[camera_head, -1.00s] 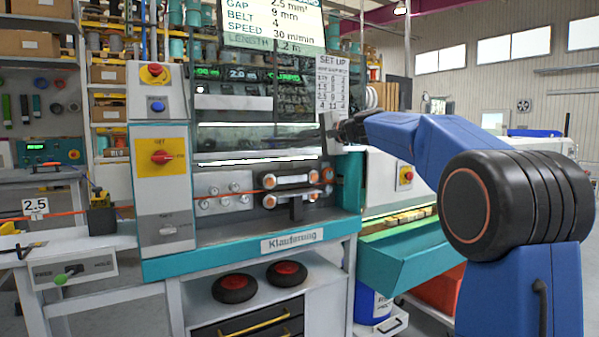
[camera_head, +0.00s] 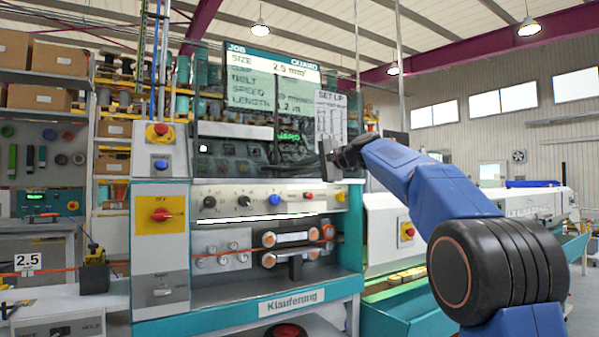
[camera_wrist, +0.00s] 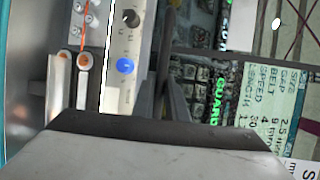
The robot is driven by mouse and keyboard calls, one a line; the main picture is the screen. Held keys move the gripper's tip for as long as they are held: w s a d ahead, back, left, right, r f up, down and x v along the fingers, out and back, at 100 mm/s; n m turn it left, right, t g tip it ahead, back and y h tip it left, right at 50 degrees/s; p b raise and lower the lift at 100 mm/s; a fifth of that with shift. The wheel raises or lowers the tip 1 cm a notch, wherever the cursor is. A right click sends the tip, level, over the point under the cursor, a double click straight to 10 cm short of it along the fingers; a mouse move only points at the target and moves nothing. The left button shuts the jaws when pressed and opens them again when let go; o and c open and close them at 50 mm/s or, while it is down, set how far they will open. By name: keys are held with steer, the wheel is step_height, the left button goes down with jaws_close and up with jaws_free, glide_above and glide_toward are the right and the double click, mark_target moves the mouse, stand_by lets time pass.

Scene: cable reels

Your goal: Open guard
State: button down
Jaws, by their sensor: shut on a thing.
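The guard (camera_head: 240,158) is a clear, tinted pane on the front of the cable machine, standing raised with its lower edge above the row of knobs. The rollers (camera_head: 290,238) and the orange cable below it are uncovered. In the wrist view a dark bar (camera_wrist: 168,60) runs up from the gripper, and the fingertips are hard to make out. Green GUARD lettering (camera_wrist: 215,100) shows beside it.
A job display (camera_head: 275,80) and a set-up sheet (camera_head: 331,115) are at the machine's top. A control box with a red knob (camera_head: 160,215) stands at the left. A teal bench (camera_head: 400,310) is at the right. Knobs and buttons (camera_head: 275,200) line the panel below the guard.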

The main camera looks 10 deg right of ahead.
steer(key=c, duration=1.8)
jaws_free()
steer(key=shift+o, duration=0.2)
steer(key=v, duration=1.7)
steer(key=shift+s+d, duration=0.15)
steer(key=s+a+f+n+g+h, duration=0.2)
steer(key=s+a+f+h, duration=0.15)
steer(key=s+f, duration=0.85)
steer(key=s+a+f+n+g+h, duration=0.3)
steer(key=s+f, duration=0.5)
steer(key=f, duration=0.8)
steer(key=s+d+f+n+g+h, duration=0.1)
steer(key=s+f+n+h, duration=0.1)
steer(key=s+f, duration=1)
steer(key=s+d+f+n+g+h, duration=0.1)
steer(key=s+f+n+h, duration=0.1)
steer(key=s+f, duration=0.9)
step_height(320, 180, down, 6)
steer(key=shift+s+d+r+n, duration=0.1)
steer(key=shift+s+d+n, duration=0.25)
steer(key=shift+n, duration=0.45)
